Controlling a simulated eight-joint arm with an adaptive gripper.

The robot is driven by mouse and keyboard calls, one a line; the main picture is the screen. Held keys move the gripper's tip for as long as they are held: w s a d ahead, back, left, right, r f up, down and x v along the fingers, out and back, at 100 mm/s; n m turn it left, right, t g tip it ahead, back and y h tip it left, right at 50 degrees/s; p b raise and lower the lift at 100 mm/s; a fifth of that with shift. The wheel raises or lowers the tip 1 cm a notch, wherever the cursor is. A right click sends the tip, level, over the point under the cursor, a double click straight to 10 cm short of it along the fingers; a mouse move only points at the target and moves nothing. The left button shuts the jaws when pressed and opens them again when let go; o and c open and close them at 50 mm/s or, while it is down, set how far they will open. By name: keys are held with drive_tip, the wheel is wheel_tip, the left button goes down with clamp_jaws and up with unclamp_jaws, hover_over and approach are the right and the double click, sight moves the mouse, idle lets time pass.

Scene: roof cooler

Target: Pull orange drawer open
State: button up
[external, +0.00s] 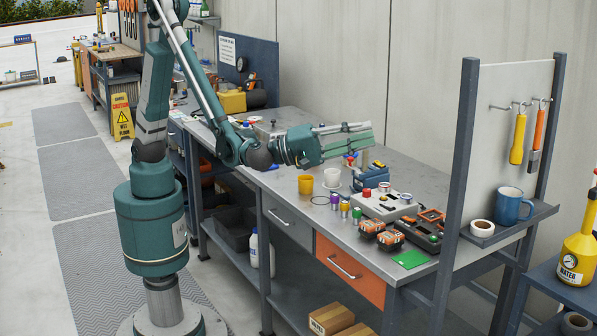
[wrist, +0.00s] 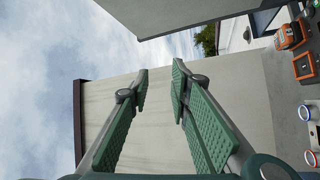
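The orange drawer (external: 349,269) is in the front of the grey workbench in the external view, to the right of a grey drawer. It looks shut, and its silver bar handle (external: 342,267) is bare. My gripper (external: 370,133) is above the bench top, well above and behind the drawer front, pointing right. In the wrist view my gripper (wrist: 160,82) has its two green ribbed fingers apart with nothing between them. The drawer does not show in the wrist view.
A shelf upright (external: 459,170) rises at the right. The floor before the drawers is clear.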

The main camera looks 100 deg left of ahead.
wheel_tip(320, 180, down, 10)
drive_tip(key=d+n+g+y, duration=0.2)
drive_tip(key=n+y, duration=0.2)
drive_tip(key=n, duration=0.1)
drive_tip(key=n+g+y, duration=0.4)
drive_tip(key=n+g, duration=0.2)
drive_tip(key=g, duration=0.2)
approach(341, 270)
drive_tip(key=shift+w+a+f, duration=0.25)
drive_tip(key=shift+a, duration=0.25)
drive_tip(key=shift+w+a, duration=0.1)
drive_tip(key=shift+a, duration=0.05)
drive_tip(key=b+x, duration=0.2)
drive_tip(key=x, duration=0.5)
drive_tip(key=shift+w, duration=0.2)
drive_tip(key=shift+a, duration=0.15)
drive_tip(key=shift+c, duration=0.4)
clamp_jaws()
